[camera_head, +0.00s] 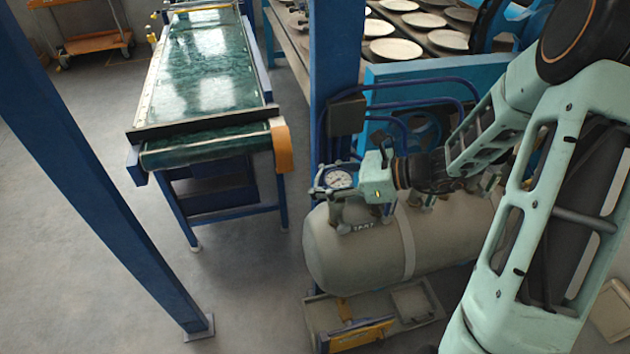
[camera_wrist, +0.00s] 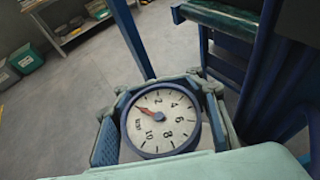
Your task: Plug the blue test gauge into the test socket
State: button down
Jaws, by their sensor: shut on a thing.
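The blue test gauge (camera_wrist: 160,124) has a blue rim, a white numbered dial and a red needle. In the wrist view it sits between the two fingers of my gripper (camera_wrist: 163,90), which is shut on it, with the dial facing the camera. In the head view the gauge (camera_head: 338,179) is in my gripper (camera_head: 340,182), above the left end of a grey tank (camera_head: 335,255). Fittings and a small labelled plate (camera_head: 362,227) are on top of the tank below the gauge. I cannot tell which fitting is the test socket, or whether the gauge touches one.
A blue post (camera_head: 335,70) and bent blue pipes (camera_head: 420,85) stand close behind the tank. A conveyor with a green belt (camera_head: 210,75) is at the back left. Plates (camera_head: 397,49) lie on a rack at the back. A slanted blue post (camera_head: 95,165) stands on open floor at left.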

aim_at(352, 181)
jog(key=shift+f+b, duration=0.4)
jog(key=shift+f, duration=0.15)
jog(key=c, duration=1.4)
grip_release()
jog(key=shift+p+v, duration=2.1)
jog(key=shift+v, duration=2.15)
jog(key=shift+p+v, duration=0.5)
jog(key=shift+v, duration=0.75)
jog(key=shift+s, duration=0.1)
